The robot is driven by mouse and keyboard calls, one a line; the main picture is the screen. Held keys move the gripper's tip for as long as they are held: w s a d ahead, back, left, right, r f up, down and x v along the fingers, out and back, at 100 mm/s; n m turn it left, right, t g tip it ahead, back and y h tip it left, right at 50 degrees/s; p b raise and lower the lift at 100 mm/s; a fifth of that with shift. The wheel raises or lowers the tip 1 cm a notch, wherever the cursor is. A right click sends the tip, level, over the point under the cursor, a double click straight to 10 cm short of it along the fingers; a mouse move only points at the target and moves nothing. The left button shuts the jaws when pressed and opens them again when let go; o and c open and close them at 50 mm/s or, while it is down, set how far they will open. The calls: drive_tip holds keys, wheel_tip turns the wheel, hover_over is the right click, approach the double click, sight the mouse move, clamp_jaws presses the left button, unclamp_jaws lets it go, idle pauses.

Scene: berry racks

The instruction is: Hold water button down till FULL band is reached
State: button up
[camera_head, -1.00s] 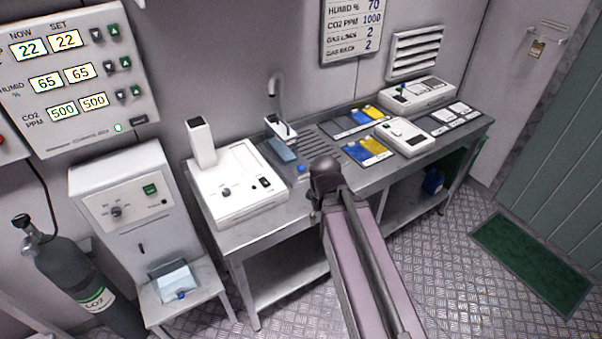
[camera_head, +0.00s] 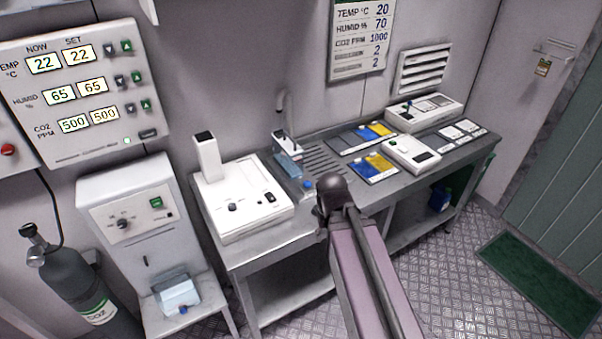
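My arm reaches up from the bottom edge and ends in view at a dark rounded joint over the bench front. My gripper does not show, so I cannot see its fingers. Behind the joint, a thin grey tap (camera_head: 281,105) stands at the back of the bench. A clear bluish container (camera_head: 289,160) is below it, with a blue round part (camera_head: 308,185) in front. A grey dispenser cabinet (camera_head: 128,212) at left has a green button (camera_head: 156,202) and a dark knob. A second clear container (camera_head: 177,292) sits at its foot. No FULL band or water label is legible.
A white device (camera_head: 240,203) stands on the metal bench (camera_head: 262,244). Blue and yellow cards and two more white devices fill its right side. A gas cylinder (camera_head: 75,285) stands at far left. A climate panel (camera_head: 80,90) hangs above. Floor at right is open, with a green mat (camera_head: 538,284).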

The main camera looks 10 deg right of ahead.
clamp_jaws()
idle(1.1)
